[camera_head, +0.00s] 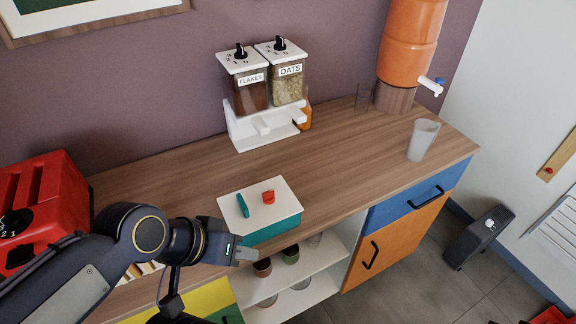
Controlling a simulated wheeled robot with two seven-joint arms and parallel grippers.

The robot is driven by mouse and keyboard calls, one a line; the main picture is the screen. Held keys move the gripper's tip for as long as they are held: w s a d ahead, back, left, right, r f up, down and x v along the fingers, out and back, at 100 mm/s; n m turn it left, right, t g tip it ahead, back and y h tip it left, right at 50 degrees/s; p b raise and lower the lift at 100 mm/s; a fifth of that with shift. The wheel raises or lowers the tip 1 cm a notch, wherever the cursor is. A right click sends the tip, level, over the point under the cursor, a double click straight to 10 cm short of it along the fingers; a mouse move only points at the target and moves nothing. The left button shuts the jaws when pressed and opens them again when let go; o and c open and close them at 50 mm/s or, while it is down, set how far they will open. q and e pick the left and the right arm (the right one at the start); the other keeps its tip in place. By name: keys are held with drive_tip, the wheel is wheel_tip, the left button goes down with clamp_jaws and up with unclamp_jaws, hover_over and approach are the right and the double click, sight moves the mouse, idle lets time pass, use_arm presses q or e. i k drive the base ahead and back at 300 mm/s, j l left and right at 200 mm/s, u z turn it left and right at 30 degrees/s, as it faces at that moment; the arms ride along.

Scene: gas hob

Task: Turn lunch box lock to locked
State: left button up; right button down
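The lunch box (285,224) is a teal box with a white lid, standing near the front edge of the wooden counter. On its lid are a red knob (268,197), which looks like the lock, and a teal bar-shaped handle (242,206) to the left of it. Which lock position the knob is in is too small to tell. My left gripper (246,254) is just in front of and below the box's front left corner, apart from the red knob. Its fingertips are seen from the side, so their opening cannot be made out. My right gripper does not show.
A white dispenser with flakes and oats (268,130) stands behind the box. A red appliance (40,208) is at the left. A grey cup (423,140) and an orange water dispenser (410,45) are at the right.

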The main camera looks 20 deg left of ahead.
sight(268, 197)
drive_tip(key=k+j+u, duration=0.1)
drive_tip(key=u, duration=0.3)
drive_tip(key=j+u, duration=0.2)
drive_tip(key=u, duration=0.15)
drive_tip(key=j+u, duration=0.15)
drive_tip(key=u, duration=0.25)
drive_tip(key=k+j+u, duration=0.1)
drive_tip(key=u, duration=0.25)
drive_tip(key=j, duration=0.1)
